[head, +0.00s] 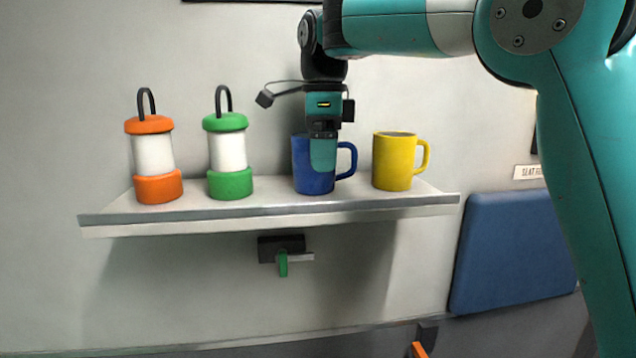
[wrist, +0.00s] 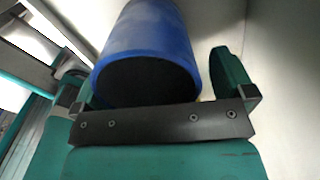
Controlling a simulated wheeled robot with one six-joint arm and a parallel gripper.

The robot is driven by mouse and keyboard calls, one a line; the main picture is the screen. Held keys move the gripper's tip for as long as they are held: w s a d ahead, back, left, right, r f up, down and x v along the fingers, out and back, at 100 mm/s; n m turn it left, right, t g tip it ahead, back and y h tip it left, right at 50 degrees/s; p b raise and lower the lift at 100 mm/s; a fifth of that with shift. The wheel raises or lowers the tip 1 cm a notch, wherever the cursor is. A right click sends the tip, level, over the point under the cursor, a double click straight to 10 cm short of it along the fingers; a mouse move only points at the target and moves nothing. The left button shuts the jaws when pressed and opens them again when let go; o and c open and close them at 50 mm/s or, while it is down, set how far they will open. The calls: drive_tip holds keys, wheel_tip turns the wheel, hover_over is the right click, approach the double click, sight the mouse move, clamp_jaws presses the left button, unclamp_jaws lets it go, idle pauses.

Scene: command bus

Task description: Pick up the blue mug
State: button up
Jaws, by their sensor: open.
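The blue mug (head: 302,178) stands upright on the shelf, its handle toward the right. My gripper (head: 323,165) points down at the mug, and one teal finger covers part of the mug's front in the head view. In the wrist view the mug (wrist: 150,35) lies between the gripper's sides, its dark opening facing the camera. The right finger (wrist: 226,75) stands apart from the mug with a gap. The left finger is mostly hidden behind the mug, so I cannot tell whether it touches. The gripper is open.
The shelf (head: 270,222) also holds a yellow mug (head: 392,165) close on the right, and a green lantern (head: 228,155) and an orange lantern (head: 152,158) on the left. The wall is right behind. A green-handled fixture (head: 283,262) is under the shelf.

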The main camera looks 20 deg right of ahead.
drive_tip(key=shift+r, duration=0.1)
drive_tip(key=c, duration=1)
